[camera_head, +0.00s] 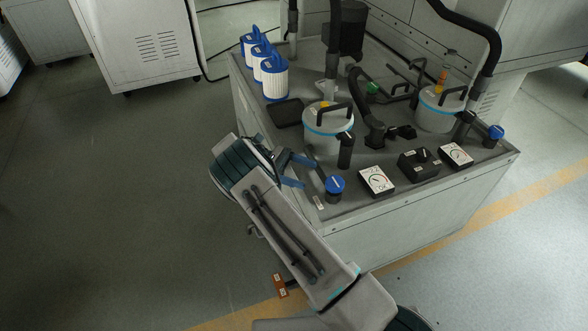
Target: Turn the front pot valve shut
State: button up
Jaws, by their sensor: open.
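A light grey pot (328,137) with a blue band and black handle stands on the near left part of the bench top. A blue round valve knob (335,185) on a dark body sits in front of it near the bench's front edge. My gripper (305,172) is open, its two blue fingers pointing right toward this knob. The fingers look apart from the knob, with nothing between them. A second similar pot (438,116) stands at the right, with another blue knob (493,136) near the right corner.
Two white dial gauges (376,181) (456,155) and a black switch box (419,165) line the bench's front edge. White filter cartridges (273,77) stand at the back left beside a dark tray (286,112). Black hoses rise above the pots. The floor at left is clear.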

jog(key=shift+v, duration=1.05)
jog(key=s+d+r+m+t+y+p, duration=0.1)
jog(key=s+d+r+m+y+p, duration=0.2)
jog(key=d+r+y, duration=0.4)
jog(key=s+d+r+m+t+y+p, duration=0.1)
jog(key=s+d+r+m+y+p, duration=0.2)
jog(key=r, duration=0.7)
jog(key=s+r+m+t+y+p, duration=0.3)
jog(key=s+r, duration=0.4)
jog(key=s, duration=0.3)
jog(key=s+r+m+t+y+p, duration=0.2)
jog(key=s+r+t, duration=0.4)
jog(key=s, duration=0.4)
jog(key=shift+d+r+m+t+y+p, duration=0.35)
jog(key=shift+r+m+p, duration=0.2)
jog(key=shift+m, duration=0.25)
dwell(0.7)
